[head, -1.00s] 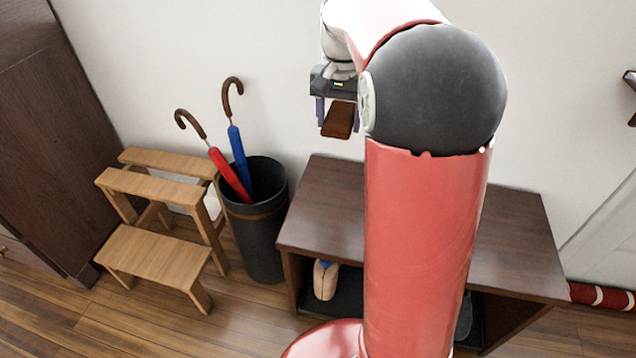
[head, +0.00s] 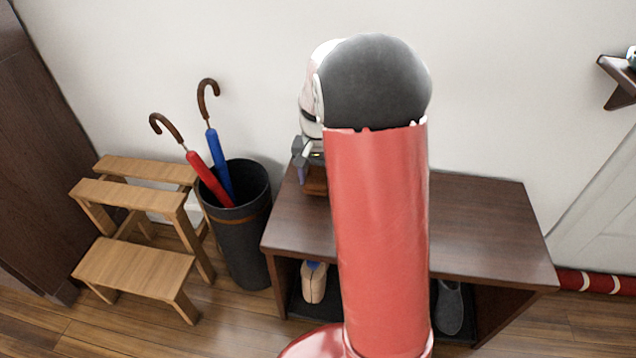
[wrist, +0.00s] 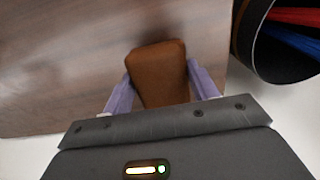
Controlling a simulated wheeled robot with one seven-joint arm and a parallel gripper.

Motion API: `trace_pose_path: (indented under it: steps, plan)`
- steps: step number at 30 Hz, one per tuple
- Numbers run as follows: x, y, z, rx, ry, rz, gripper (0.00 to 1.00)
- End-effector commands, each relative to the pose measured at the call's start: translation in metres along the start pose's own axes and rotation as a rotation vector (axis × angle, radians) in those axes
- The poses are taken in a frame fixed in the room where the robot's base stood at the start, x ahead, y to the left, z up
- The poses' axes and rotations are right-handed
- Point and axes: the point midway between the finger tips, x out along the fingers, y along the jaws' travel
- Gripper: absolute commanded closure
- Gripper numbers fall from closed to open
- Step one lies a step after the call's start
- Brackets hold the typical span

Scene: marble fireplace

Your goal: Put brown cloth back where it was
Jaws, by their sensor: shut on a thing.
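The brown cloth (wrist: 159,72) is a small folded brown block between the two purple fingers of my gripper (wrist: 161,90) in the wrist view. The gripper is shut on it. In the head view my gripper (head: 312,180) is low over the left end of the dark wooden bench (head: 485,225), with part of the brown cloth (head: 317,187) showing below it. My arm hides the rest. I cannot tell whether the cloth touches the bench top.
A dark bin (head: 245,235) with a red umbrella (head: 207,178) and a blue umbrella (head: 218,163) stands just left of the bench. A wooden step stool (head: 135,265) is farther left. Shoes sit under the bench. The bench top's right part is clear.

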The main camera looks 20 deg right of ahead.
Motion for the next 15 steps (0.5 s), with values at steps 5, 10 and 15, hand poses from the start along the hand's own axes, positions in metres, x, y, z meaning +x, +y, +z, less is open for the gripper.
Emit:
trace_pose_path:
  steps: [5, 10, 15]
  plan:
    - [0.021, 0.0, 0.0, 0.0, -0.002, 0.0, 0.63]
    - [0.02, 0.0, 0.0, 0.0, -0.001, 0.0, 0.63]
    - [0.024, 0.0, 0.0, 0.0, -0.001, 0.0, 0.63]
